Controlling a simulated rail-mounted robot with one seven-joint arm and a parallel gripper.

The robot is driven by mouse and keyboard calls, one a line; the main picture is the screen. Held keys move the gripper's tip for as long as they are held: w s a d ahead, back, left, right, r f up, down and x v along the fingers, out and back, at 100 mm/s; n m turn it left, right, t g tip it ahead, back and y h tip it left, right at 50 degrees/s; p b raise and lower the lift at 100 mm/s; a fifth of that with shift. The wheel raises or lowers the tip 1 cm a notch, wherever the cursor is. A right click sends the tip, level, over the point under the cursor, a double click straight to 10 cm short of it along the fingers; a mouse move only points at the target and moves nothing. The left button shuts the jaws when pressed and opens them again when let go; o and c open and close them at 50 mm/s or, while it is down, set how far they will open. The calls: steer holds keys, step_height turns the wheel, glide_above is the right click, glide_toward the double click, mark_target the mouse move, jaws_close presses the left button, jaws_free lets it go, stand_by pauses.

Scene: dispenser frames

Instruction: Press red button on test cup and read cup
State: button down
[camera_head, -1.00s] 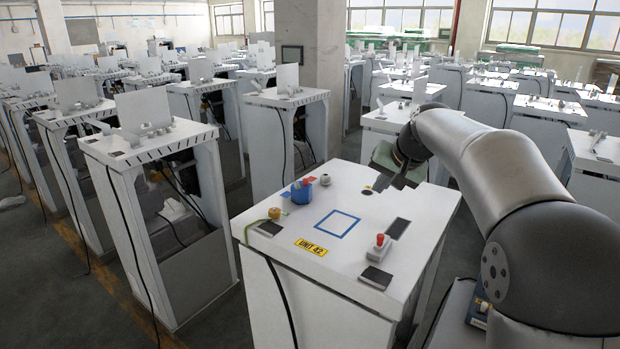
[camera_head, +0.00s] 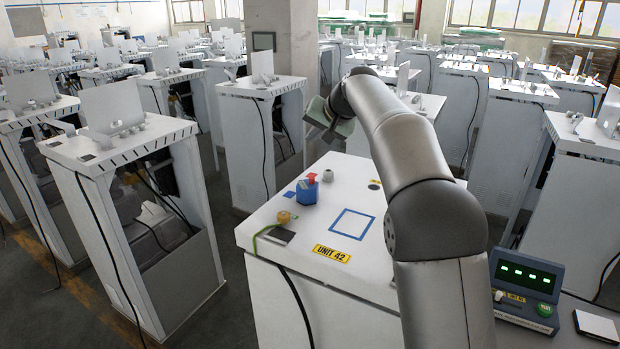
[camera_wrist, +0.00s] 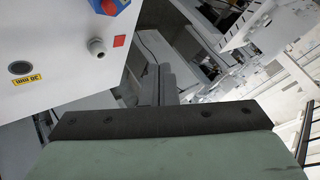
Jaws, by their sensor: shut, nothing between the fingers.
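The blue test cup (camera_head: 307,192) stands on the white UNIT 42 table, left of a blue square outline. A red patch shows at its top edge; I cannot tell here whether this is its button or a red pad behind it. In the wrist view the cup (camera_wrist: 124,4) is cut off by the top edge, with a red part (camera_wrist: 108,6) on it. My gripper (camera_head: 320,118) is raised at the table's far side, beyond the cup. In the wrist view its dark fingers (camera_wrist: 158,78) are together, with nothing between them, apart from the cup.
A grey round knob (camera_head: 328,176) and a yellow-orange knob (camera_head: 284,217) stand near the cup. A console with a lit green display (camera_head: 527,283) is at the lower right. My arm covers the table's right side. Other white stations (camera_head: 125,140) stand around, with a floor gap on the left.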

glide_above(314, 185)
step_height(314, 185, down, 7)
steer(key=shift+r+b, duration=0.1)
steer(key=shift+b, duration=0.35)
steer(key=shift+f+b, duration=0.7)
steer(key=shift+f, duration=0.2)
stand_by(1.1)
steer(key=shift+f+b, duration=0.35)
steer(key=shift+f, duration=0.1)
steer(key=shift+f+b, duration=0.5)
steer(key=shift+f, duration=0.1)
stand_by(0.6)
stand_by(0.3)
steer(key=shift+r+p, duration=0.9)
steer(key=shift+r, duration=0.2)
